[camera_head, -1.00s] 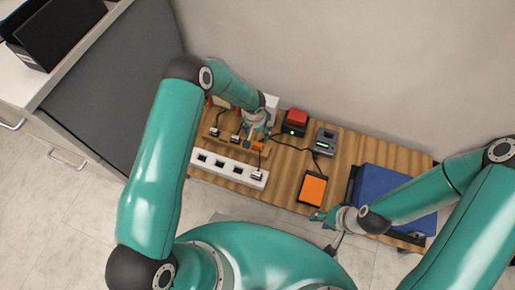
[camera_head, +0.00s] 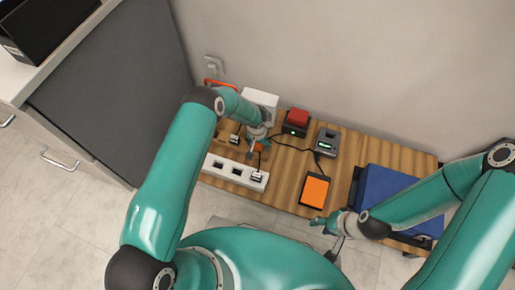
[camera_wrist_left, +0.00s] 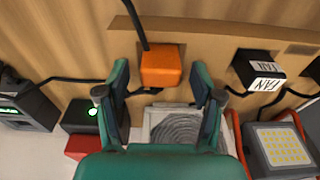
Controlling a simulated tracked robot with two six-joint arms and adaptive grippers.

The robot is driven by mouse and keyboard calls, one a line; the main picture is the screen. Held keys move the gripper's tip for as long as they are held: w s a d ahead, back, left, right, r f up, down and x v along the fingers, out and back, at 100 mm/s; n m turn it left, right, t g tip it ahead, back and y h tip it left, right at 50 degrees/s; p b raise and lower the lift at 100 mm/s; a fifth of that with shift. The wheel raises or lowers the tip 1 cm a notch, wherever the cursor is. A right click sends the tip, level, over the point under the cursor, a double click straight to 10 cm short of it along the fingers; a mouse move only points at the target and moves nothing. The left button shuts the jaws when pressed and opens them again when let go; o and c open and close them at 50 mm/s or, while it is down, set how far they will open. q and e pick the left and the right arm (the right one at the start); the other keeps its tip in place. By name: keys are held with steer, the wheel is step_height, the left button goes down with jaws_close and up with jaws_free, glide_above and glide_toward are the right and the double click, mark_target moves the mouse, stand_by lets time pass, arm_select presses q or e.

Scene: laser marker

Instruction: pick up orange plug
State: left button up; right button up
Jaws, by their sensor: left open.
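The orange plug (camera_wrist_left: 160,65) is a small orange block with a black cord in the left wrist view, on the wooden surface. It lies just beyond and between the tips of my left gripper (camera_wrist_left: 161,82), whose fingers are spread, one to each side, with nothing gripped. In the head view, the orange plug (camera_head: 259,147) is partly hidden by my left gripper (camera_head: 254,150), which is low over the table. My right gripper (camera_head: 323,222) is near the table's front edge, away from the plug; its finger gap is too small to make out.
A white power strip (camera_head: 228,173) lies in front. A red-topped box (camera_head: 297,118), a grey device (camera_head: 327,142), an orange-faced device (camera_head: 314,190) and a blue block (camera_head: 380,190) stand to the right.

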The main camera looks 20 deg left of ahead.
arm_select(q)
jaws_close()
stand_by(0.3)
steer(key=shift+r, duration=0.2)
step_height(320, 180, up, 20)
steer(key=p, duration=0.5)
steer(key=shift+f, duration=0.15)
stand_by(0.4)
